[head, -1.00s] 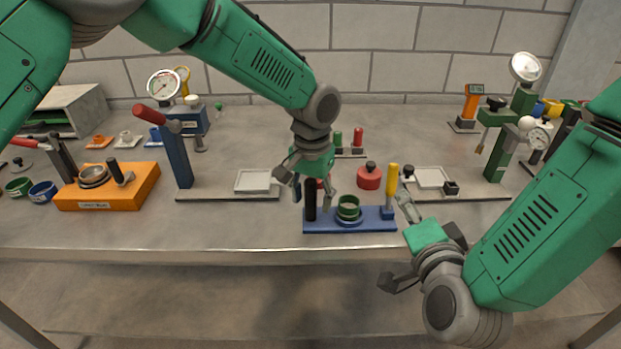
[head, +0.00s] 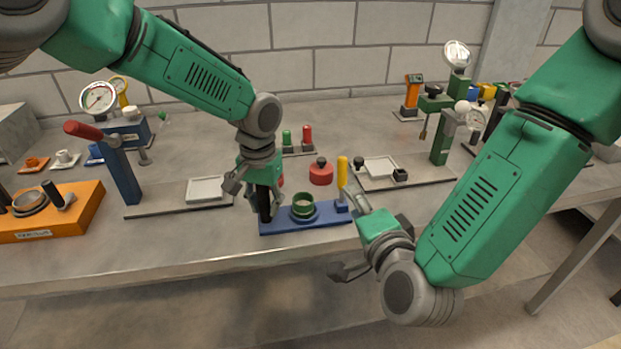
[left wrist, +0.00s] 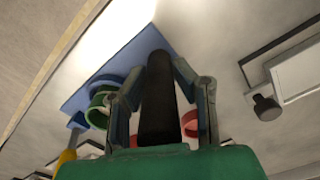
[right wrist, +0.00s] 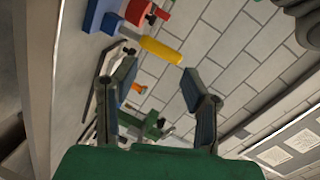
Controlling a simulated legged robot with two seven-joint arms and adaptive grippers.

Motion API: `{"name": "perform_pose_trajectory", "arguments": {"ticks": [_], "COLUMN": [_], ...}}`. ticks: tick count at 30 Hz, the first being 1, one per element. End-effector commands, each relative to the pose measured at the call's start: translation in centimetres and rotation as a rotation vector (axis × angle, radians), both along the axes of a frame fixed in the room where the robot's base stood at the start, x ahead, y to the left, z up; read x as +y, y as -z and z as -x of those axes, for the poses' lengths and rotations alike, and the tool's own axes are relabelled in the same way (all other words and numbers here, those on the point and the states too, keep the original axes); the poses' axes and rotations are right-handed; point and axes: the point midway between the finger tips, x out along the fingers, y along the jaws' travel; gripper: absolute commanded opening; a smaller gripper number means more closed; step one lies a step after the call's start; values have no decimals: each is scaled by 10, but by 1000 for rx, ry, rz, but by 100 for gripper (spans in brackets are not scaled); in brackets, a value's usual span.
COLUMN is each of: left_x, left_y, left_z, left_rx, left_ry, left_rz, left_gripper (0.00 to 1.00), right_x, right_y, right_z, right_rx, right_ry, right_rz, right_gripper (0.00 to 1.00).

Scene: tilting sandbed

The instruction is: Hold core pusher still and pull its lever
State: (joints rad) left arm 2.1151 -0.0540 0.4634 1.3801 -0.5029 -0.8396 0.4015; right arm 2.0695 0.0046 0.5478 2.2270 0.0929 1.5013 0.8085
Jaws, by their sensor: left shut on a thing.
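The core pusher has a blue base (head: 325,221), a black upright grip (head: 264,205), a green ring (head: 303,207) in a blue seat and a yellow-handled lever (head: 342,172), which stands upright at its right end. My left gripper (head: 262,212) is shut on the black grip; the left wrist view shows this grip (left wrist: 158,100) between its fingers. My right gripper (head: 350,236) is open and empty, at the table's front edge just right of and below the lever. In the right wrist view the yellow lever (right wrist: 160,50) lies beyond the fingertips, not between them.
A red round pot (head: 320,174) stands behind the pusher. A lever press with a red handle (head: 84,130) and a pale tray (head: 206,189) are to the left, an orange block (head: 75,212) further left. A green gauge stand (head: 440,140) is at the right.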

Motion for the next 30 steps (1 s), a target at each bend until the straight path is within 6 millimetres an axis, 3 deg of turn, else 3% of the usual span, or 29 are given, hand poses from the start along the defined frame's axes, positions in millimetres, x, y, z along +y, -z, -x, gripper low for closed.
{"name": "perform_pose_trajectory", "arguments": {"ticks": [8, 12, 18, 24, 30], "left_x": [-1, -1, -1, -1, 0], "left_y": [0, 0, 0, 0, 0], "left_z": [0, 1, 1, 1, 1], "left_rx": [1, 1, 1, 1, 1], "left_ry": [1, 1, 1, 2, 2], "left_rz": [1, 1, 1, 1, 1], "left_gripper": [0, 0, 0, 0, 0], "right_x": [4, -3, -18, -27, -21], "right_y": [8, 5, -1, -5, -6], "right_z": [5, 4, 1, -1, -17], "right_rx": [233, 341, 449, 500, 506], "right_ry": [42, 68, 83, 82, 79], "right_rz": [-776, -1170, -1594, -1791, -1819], "right_gripper": [39, 39, 39, 39, 39]}}
